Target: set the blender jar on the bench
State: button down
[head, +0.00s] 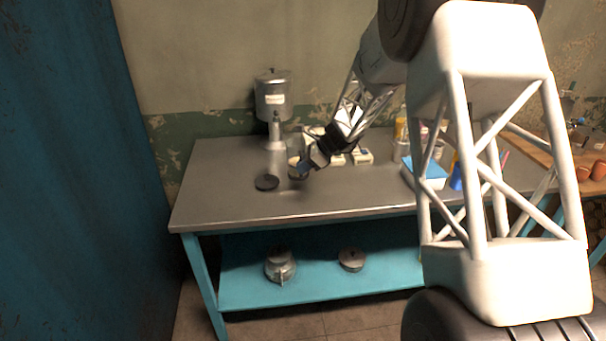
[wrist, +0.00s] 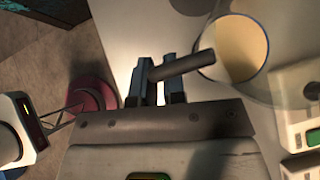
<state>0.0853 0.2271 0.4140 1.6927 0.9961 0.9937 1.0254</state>
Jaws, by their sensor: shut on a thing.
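My gripper (head: 306,164) is over the left part of the bench (head: 345,200). In the wrist view my gripper (wrist: 158,84) is shut on a dark, rod-like handle. In the head view the jar (head: 294,160) is small and partly hidden by the gripper, just left of the fingers. A dark round shape (head: 298,175) lies below it. I cannot tell whether the jar touches the bench.
A silver urn (head: 272,98) stands at the back left. A dark disc (head: 267,182) lies on the bench left of the gripper. Small pale devices (head: 361,156) and a blue-topped box (head: 426,172) are to the right. The bench's front left is clear.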

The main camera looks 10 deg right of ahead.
jog(key=shift+f, duration=1.45)
jog(key=c, duration=1.2)
grip_release()
jog(key=shift+f, duration=0.15)
jog(key=shift+r, duration=0.2)
jog(key=v, duration=1.2)
